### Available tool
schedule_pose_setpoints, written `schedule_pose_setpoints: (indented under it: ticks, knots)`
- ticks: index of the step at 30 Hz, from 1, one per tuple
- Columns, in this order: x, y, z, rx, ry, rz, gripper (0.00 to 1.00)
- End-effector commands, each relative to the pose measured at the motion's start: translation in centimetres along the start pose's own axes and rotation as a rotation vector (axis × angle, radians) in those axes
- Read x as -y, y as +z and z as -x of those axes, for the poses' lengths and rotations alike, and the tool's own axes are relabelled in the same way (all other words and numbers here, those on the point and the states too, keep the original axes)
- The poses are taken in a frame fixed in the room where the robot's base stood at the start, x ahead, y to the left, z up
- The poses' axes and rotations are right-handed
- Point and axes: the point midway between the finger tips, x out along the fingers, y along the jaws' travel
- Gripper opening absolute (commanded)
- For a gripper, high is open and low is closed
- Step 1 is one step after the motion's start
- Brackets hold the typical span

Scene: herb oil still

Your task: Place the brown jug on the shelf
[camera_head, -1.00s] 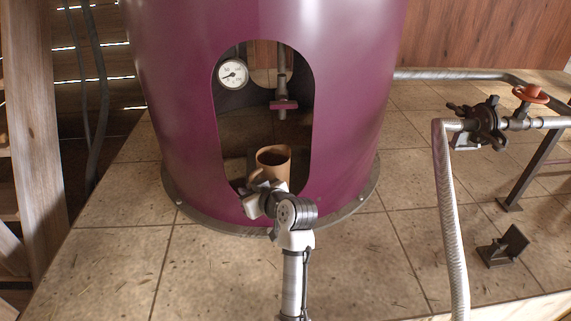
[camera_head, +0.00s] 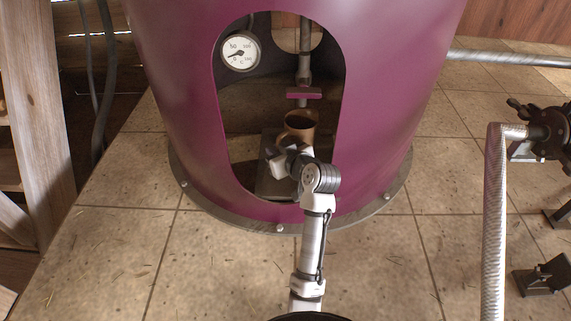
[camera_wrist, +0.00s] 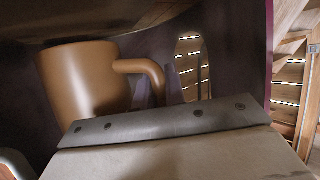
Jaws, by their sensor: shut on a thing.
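The brown jug (camera_head: 300,128) is inside the opening of the purple still, below the pipe outlet. It looks roughly upright, with its handle towards my gripper. My gripper (camera_head: 288,154) reaches in through the opening and is shut on the jug. The jug (camera_wrist: 82,82) and its handle fill the left of the wrist view; the fingertips' contact is hidden there. A dark flat plate (camera_head: 272,187), perhaps the shelf, lies low inside the opening beneath the gripper. I cannot tell whether the jug touches it.
The purple still (camera_head: 385,110) surrounds the opening, its edges close to my arm. A spout with a purple bar handle (camera_head: 304,94) hangs just above the jug. A dial gauge (camera_head: 240,52) is at upper left. A ribbed pipe (camera_head: 494,230) stands at right.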

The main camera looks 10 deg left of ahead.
Motion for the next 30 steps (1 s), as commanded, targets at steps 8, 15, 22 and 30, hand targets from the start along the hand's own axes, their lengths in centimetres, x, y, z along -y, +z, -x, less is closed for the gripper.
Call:
schedule_pose_setpoints:
  ticks: [8,15,22,30]
  knots:
    - [0.1,2.8,-1.2,-0.001,0.0,0.001,0.0]
    - [0.2,5.6,-2.3,0.0,-0.001,0.0,0.0]
    - [0.1,5.9,-2.5,-0.003,0.001,0.002,0.0]
    - [0.1,6.2,-2.6,-0.002,0.001,0.001,0.28]
